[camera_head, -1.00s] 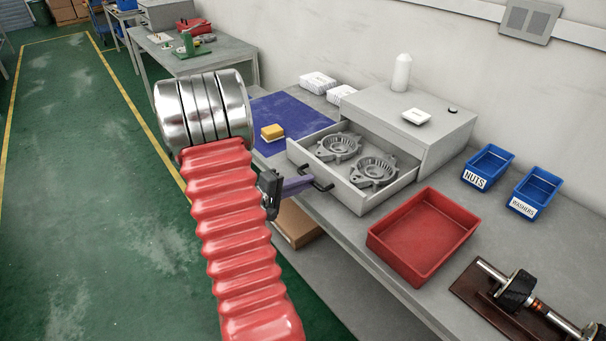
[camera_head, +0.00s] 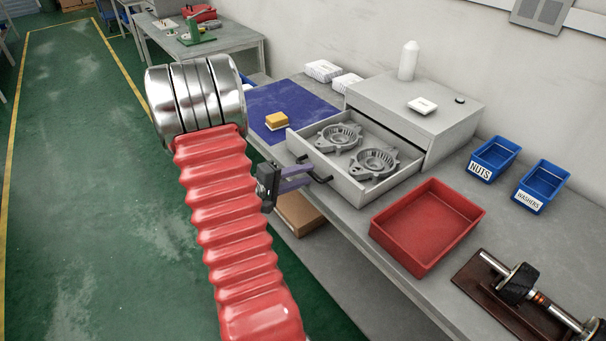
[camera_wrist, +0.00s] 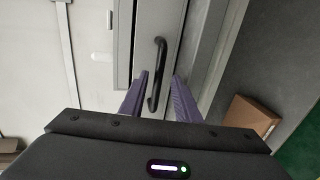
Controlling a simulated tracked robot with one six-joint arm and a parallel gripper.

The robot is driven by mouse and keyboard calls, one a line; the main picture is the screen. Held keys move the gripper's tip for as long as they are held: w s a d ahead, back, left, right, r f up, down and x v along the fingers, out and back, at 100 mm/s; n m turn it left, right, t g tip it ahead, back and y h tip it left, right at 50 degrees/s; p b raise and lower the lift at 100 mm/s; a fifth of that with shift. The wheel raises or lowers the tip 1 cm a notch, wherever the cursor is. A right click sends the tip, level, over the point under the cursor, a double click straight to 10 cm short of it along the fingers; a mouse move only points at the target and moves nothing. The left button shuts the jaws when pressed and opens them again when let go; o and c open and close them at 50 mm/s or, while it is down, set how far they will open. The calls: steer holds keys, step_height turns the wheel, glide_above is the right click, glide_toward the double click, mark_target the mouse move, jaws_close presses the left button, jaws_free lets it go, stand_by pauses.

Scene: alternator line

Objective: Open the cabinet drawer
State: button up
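The grey cabinet (camera_head: 440,117) stands on the bench with its drawer (camera_head: 339,183) pulled out wide. Two grey metal housings (camera_head: 340,136) (camera_head: 373,162) lie in the drawer. Its black bar handle (camera_head: 319,175) is on the front face and also shows in the wrist view (camera_wrist: 160,62). My gripper (camera_head: 303,181) is at the handle, with its purple fingers (camera_wrist: 160,80) apart. The handle lies between them in the wrist view, with gaps visible to both sides. In the head view my wrist hides part of the gripper.
A red tray (camera_head: 472,203) sits right of the drawer, near the bench edge. Blue bins for nuts (camera_head: 479,171) and washers (camera_head: 527,200) stand behind it. A cardboard box (camera_head: 298,214) is below the bench. Green floor lies left.

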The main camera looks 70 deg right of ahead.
steer(key=shift+w+r, duration=0.1)
steer(key=shift+w, duration=0.05)
steer(key=v, duration=1.3)
steer(key=shift+a, duration=0.4)
steer(key=shift+w, duration=0.1)
